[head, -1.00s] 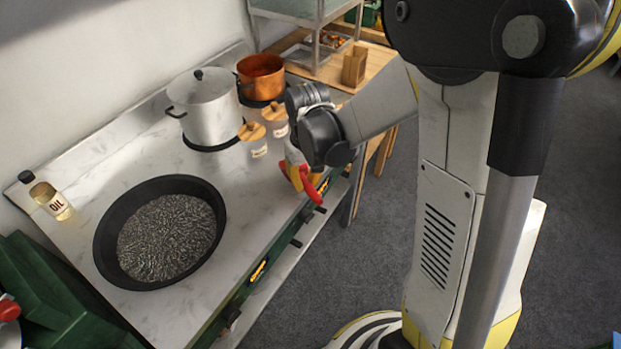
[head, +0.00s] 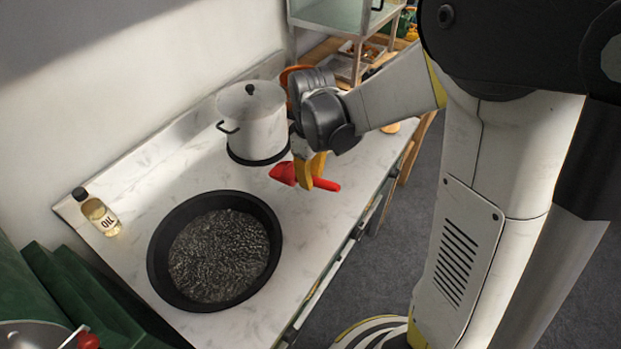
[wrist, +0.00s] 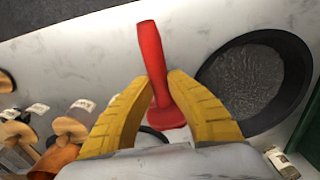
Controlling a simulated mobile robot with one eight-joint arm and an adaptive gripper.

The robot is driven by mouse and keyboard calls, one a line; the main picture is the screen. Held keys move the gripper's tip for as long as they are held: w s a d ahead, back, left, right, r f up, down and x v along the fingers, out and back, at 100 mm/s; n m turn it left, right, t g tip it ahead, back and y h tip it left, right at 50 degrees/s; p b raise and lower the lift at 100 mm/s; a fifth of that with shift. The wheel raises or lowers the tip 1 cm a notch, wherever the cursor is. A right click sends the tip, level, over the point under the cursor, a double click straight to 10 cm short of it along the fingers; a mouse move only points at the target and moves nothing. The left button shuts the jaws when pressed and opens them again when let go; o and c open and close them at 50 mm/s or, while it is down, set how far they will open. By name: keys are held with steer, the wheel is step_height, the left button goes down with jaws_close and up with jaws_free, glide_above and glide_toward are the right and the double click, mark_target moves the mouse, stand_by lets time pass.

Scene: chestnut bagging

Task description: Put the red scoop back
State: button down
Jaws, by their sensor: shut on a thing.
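The red scoop (head: 284,173) is held by my gripper (head: 311,172) above the white marble counter in the head view. Its pointed head faces left and its handle points right. In the wrist view the red scoop (wrist: 153,60) lies between the two yellow fingers of my gripper (wrist: 165,95), which are shut on it. Its handle points up in that picture. No holder or stand for the scoop is plain to see in these views.
A wide black pan (head: 158,262) with dark contents stands on the counter. An oil bottle (head: 101,216) stands at the left. Wooden-lidded jars (wrist: 70,125) show in the wrist view. Green boxes (head: 60,285) are at lower left.

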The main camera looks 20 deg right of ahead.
steer(key=shift+s+f+b, duration=0.3)
steer(key=shift+f+b, duration=0.2)
steer(key=shift+f, duration=0.2)
step_height(320, 180, down, 7)
steer(key=b, duration=0.5)
steer(key=shift+f, duration=0.1)
steer(key=shift+f+b, duration=0.5)
steer(key=shift+b, duration=0.15)
steer(key=c, duration=1.4)
jaws_free()
steer(key=shift+o, duration=0.2)
step_height(320, 180, up, 12)
steer(key=shift+r, duration=0.1)
steer(key=s+r+m+t, duration=0.3)
steer(key=s+m+t, duration=0.4)
steer(key=s, duration=0.5)
steer(key=shift+s, duration=0.2)
